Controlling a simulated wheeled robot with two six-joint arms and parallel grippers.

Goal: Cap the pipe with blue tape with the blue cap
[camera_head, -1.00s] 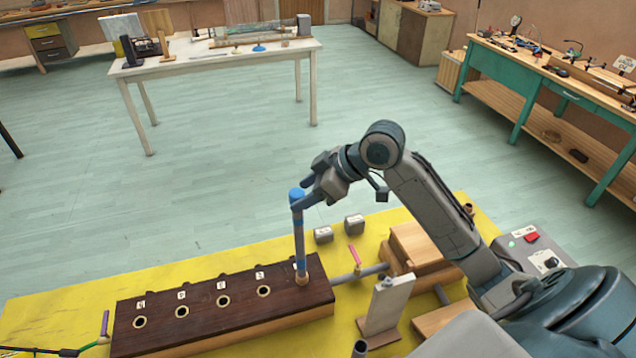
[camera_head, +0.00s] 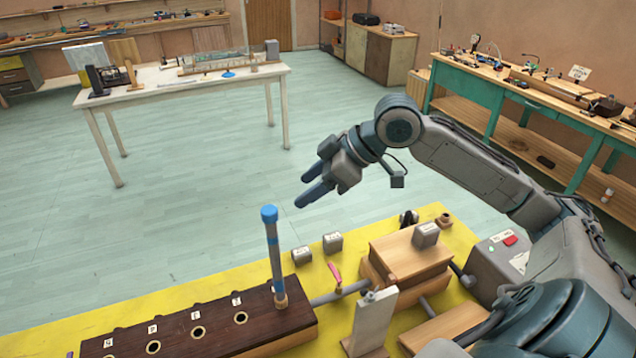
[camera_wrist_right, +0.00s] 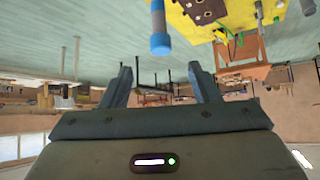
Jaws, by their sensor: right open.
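The pipe with blue tape (camera_head: 275,250) stands upright in a hole at the right end of the dark wooden block (camera_head: 190,338). The blue cap (camera_head: 269,213) sits on the pipe's top end. In the right wrist view the cap (camera_wrist_right: 160,44) is on the pipe's end, apart from the fingers. My right gripper (camera_head: 308,184) is open and empty, above and to the right of the cap. Its two fingers also show spread in the right wrist view (camera_wrist_right: 164,86). My left gripper is not in view.
The block has several empty labelled holes. To its right on the yellow surface (camera_head: 180,300) are small grey weights (camera_head: 332,242), a wooden box (camera_head: 408,256), a pale upright board (camera_head: 372,322) and a grey control box (camera_head: 497,262). A white table (camera_head: 180,88) stands farther back.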

